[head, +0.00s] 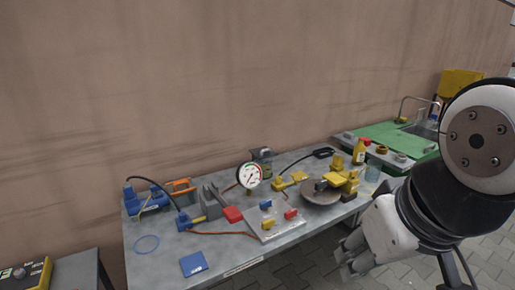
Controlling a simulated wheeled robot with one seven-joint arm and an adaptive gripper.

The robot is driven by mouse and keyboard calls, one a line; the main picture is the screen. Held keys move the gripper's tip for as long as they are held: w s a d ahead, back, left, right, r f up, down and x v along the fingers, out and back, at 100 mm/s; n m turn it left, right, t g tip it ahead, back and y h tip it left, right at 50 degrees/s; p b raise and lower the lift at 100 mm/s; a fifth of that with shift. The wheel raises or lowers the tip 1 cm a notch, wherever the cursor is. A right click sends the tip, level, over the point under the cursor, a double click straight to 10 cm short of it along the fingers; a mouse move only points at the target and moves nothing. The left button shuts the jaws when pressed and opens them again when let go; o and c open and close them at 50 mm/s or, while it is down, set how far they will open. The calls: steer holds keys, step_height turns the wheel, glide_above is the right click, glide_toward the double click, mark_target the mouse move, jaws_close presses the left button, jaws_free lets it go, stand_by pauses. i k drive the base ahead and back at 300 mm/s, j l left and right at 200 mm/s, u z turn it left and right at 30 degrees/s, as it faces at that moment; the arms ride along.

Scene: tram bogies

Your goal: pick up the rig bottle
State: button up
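A small yellow bottle (359,152) with a dark reddish top stands upright at the far right end of the grey workbench (165,268). It is the likeliest rig bottle, but I cannot read a label on it. A dark grey-green container (262,160) stands behind the gauge at the back of the bench. My gripper (342,260) hangs in front of the bench's right front edge, low and well apart from the bottle. Its grey fingers look spread, with nothing seen between them.
A round dial gauge (249,175), a dark disc (319,192) with yellow parts, a board with coloured blocks (272,221) and blue tools (134,200) crowd the bench. A clear cup (373,173) stands near the bottle. A green sink unit (395,136) adjoins at right.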

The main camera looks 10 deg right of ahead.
mark_target(359, 150)
steer(key=i+l+u, duration=0.25)
steer(key=l, duration=0.15)
steer(key=i+l+u, duration=0.1)
steer(key=l+u, duration=0.15)
steer(key=l, duration=0.2)
steer(key=i+l+u, duration=0.1)
steer(key=l+u, duration=0.2)
steer(key=l, duration=0.15)
steer(key=l+u, duration=0.25)
steer(key=l, duration=0.25)
steer(key=i+l, duration=0.1)
steer(key=l, duration=0.8)
steer(key=i+l+u, duration=0.1)
steer(key=l, duration=1.7)
steer(key=i, duration=0.05)
